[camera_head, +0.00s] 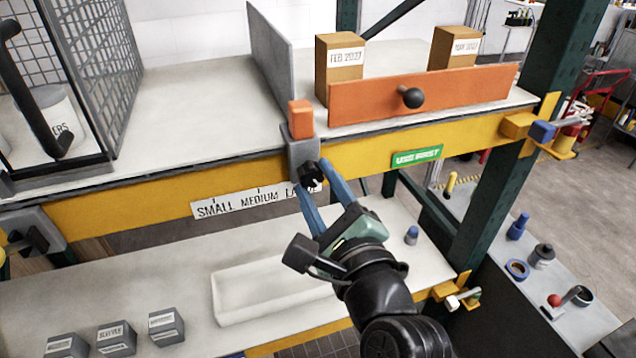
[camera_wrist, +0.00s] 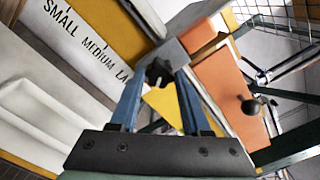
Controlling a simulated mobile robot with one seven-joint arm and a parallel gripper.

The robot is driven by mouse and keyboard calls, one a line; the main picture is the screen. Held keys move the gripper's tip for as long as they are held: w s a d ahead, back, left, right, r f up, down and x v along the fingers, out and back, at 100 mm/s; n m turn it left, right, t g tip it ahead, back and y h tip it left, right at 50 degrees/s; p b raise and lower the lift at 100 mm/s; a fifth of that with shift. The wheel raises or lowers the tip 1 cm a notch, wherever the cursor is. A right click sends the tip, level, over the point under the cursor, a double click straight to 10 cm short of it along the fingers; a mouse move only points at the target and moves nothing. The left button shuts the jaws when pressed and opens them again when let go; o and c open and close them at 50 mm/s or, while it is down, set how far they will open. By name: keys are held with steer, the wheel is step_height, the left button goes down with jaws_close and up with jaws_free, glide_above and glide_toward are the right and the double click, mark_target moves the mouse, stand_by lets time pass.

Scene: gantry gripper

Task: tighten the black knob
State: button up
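The black knob (camera_head: 311,175) is a small lobed knob on the front of a grey clamp (camera_head: 303,150) at the yellow shelf beam. It also shows in the wrist view (camera_wrist: 158,74). My gripper (camera_head: 312,174) reaches up to it from below, with its two blue fingers spread on either side of the knob. In the wrist view my gripper (camera_wrist: 160,76) has the knob between its fingertips, with what looks like a slight gap. The fingers look open; contact with the knob cannot be made out. The knob's back side is hidden.
An orange panel (camera_head: 440,92) with a round black ball handle (camera_head: 411,97) stands right of the clamp, before two cardboard boxes. The yellow beam (camera_head: 130,203) runs along the shelf edge. Below is a shelf with a white tray (camera_head: 270,290) and several small grey boxes.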

steer(key=o, duration=0.5)
steer(key=shift+c, duration=0.2)
steer(key=shift+s, duration=0.15)
steer(key=shift+s+d+f, duration=0.1)
steer(key=shift+s+d, duration=0.05)
steer(key=shift+s, duration=0.1)
steer(key=b+v, duration=0.2)
steer(key=v, duration=1)
steer(key=shift+b, duration=0.3)
steer(key=shift+s, duration=0.1)
